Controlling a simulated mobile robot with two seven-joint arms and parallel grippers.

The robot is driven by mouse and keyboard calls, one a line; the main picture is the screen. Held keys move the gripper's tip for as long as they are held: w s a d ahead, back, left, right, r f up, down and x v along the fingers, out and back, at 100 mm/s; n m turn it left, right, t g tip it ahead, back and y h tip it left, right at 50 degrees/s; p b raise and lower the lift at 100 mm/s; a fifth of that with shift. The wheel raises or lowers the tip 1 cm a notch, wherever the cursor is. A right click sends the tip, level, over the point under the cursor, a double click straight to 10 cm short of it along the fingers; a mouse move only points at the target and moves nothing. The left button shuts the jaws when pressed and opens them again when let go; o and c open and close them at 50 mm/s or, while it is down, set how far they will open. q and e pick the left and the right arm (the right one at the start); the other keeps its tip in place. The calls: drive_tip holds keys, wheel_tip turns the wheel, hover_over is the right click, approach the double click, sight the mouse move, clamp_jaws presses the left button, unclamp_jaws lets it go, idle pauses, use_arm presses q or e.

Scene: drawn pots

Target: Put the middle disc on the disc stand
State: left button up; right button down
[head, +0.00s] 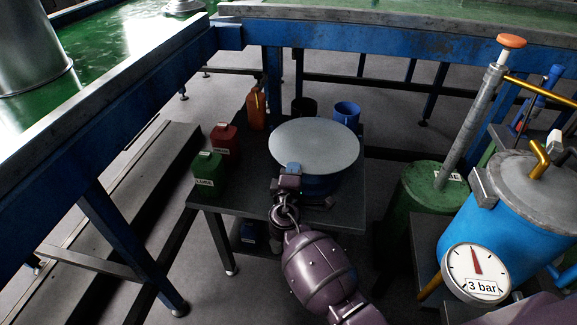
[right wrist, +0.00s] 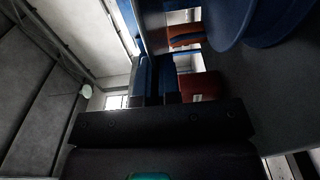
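The middle disc, a wide pale grey round plate (head: 318,140), is held level above a blue rounded piece on the dark low table. I take this blue piece for the disc stand (head: 318,187); the disc hides most of it. My right gripper (head: 292,169) is at the disc's near edge, its blue fingertips closed on the rim. In the right wrist view the fingers (right wrist: 158,82) are close together at the end of a blue-grey strip, likely the disc edge-on. Blue curved rims of the stand (right wrist: 272,22) show at top right, apart from the fingers. My left gripper is out of view.
On the dark table (head: 250,200) stand a green can (head: 208,175), a red can (head: 225,140), an orange bottle (head: 256,108) and a blue mug (head: 346,113). A green cylinder and a blue tank (head: 500,215) with a gauge stand at right.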

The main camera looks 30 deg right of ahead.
drive_tip(key=shift+w+f, duration=0.3)
drive_tip(key=shift+w, duration=0.1)
drive_tip(key=shift+a+r, duration=0.1)
drive_tip(key=shift+r, duration=0.05)
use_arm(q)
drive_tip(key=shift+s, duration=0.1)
use_arm(e)
drive_tip(key=shift+s+f, duration=0.1)
drive_tip(key=shift+f, duration=0.15)
drive_tip(key=shift+f+b, duration=1.65)
drive_tip(key=shift+f, duration=0.45)
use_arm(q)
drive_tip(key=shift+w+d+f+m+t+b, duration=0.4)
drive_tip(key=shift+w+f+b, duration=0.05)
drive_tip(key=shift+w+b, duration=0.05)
use_arm(e)
drive_tip(key=shift+f, duration=0.65)
drive_tip(key=shift+r, duration=0.1)
